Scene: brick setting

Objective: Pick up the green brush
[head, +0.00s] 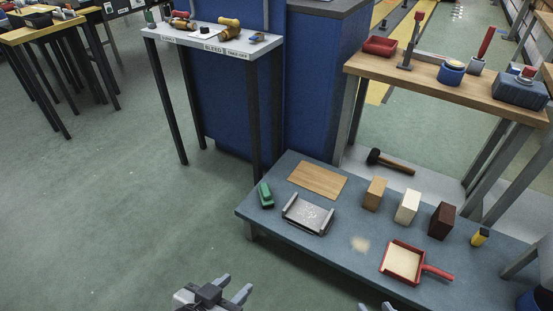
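My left gripper (234,287) is at the bottom of the head view, in front of the table and well short of the brush. Its two fingers are apart with nothing between them. My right gripper (375,307) only shows its two fingertips at the bottom edge. They are apart, and the rest is cut off.
Near the brush are a wooden board (317,180) and a grey metal tray (308,214). Several blocks, including a tan one (374,194), and a red dustpan (404,262) stand further right. A tall narrow table (170,30) stands behind. The floor to the left is clear.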

